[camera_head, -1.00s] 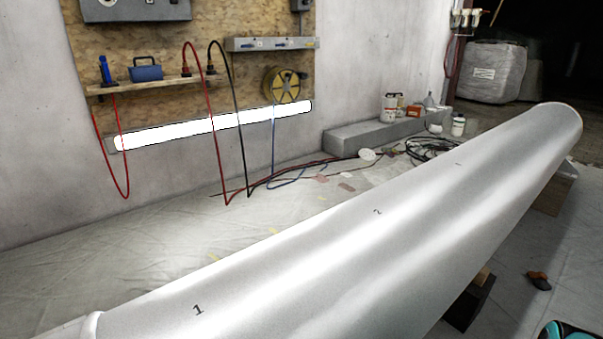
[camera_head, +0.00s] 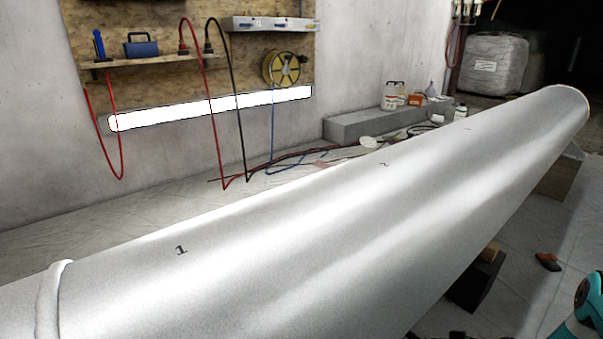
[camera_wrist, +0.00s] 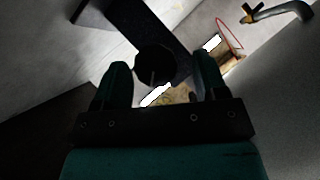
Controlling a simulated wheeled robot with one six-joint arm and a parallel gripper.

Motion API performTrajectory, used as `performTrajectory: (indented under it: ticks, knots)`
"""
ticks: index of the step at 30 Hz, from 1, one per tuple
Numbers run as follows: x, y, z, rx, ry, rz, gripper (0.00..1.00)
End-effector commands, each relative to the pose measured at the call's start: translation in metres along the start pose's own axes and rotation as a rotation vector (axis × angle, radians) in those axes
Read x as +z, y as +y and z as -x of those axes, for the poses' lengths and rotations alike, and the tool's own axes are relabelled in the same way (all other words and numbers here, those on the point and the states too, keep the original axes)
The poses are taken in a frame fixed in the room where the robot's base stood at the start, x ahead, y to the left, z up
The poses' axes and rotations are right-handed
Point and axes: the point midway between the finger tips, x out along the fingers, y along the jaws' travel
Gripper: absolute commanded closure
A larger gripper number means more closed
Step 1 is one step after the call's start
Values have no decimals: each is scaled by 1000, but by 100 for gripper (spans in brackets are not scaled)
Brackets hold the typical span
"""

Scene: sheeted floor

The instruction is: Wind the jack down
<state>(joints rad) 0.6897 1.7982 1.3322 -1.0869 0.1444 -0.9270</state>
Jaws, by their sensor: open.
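My gripper (camera_wrist: 162,66) shows in the wrist view with its two dark teal fingers apart and nothing clearly held. A dark round knob-like part (camera_wrist: 154,62) appears between and beyond the fingertips, in front of a dark flat bar (camera_wrist: 125,22). I cannot tell whether these belong to the jack, or how far the knob is from the fingers. A curved grey handle-like piece with a brass-coloured end (camera_wrist: 285,11) is at the upper right of the wrist view. No jack can be made out for sure in the head view.
A large pale pipe (camera_head: 330,220) fills the middle of the head view, over dark blocks (camera_head: 478,280). A small orange and black item (camera_head: 547,262) lies on the sheeted floor. A grey ledge (camera_head: 365,124) with bottles and a tool board (camera_head: 150,82) stand behind.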

Motion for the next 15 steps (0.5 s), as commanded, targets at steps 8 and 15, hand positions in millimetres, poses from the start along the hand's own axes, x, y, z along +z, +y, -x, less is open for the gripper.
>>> performTrajectory:
  ticks: [8, 15]
  knots:
    - [0, -1, 0, -2, 0, 0, 81]
    - [-3, -9, 1, 36, 0, 60, 81]
